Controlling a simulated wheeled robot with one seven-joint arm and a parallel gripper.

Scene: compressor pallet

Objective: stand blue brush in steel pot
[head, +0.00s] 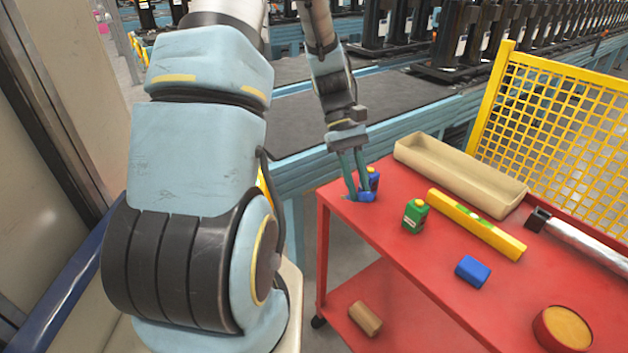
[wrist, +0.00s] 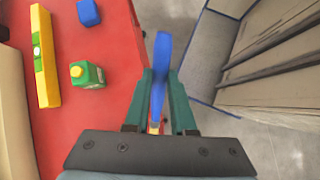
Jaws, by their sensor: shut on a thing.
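My gripper (head: 357,176) is over the near-left corner of the red cart in the head view. In the wrist view my gripper (wrist: 158,102) is shut on the blue brush (wrist: 160,62), whose long blue part stands out beyond the fingertips. A blue part of the brush (head: 367,197) shows by the fingertips in the head view; the fingers hide some of it. A small dark blue thing with a red spot (head: 374,178) shows just behind the fingers; I cannot tell what it is. I cannot make out a steel pot in either view.
The red cart top (head: 440,292) holds a green bottle (head: 415,216), a yellow level (head: 475,224), a beige tray (head: 455,172), a blue block (head: 472,271), a silver tube (head: 585,243) and a round orange-topped tin (head: 563,328). A yellow mesh fence (head: 560,125) stands behind.

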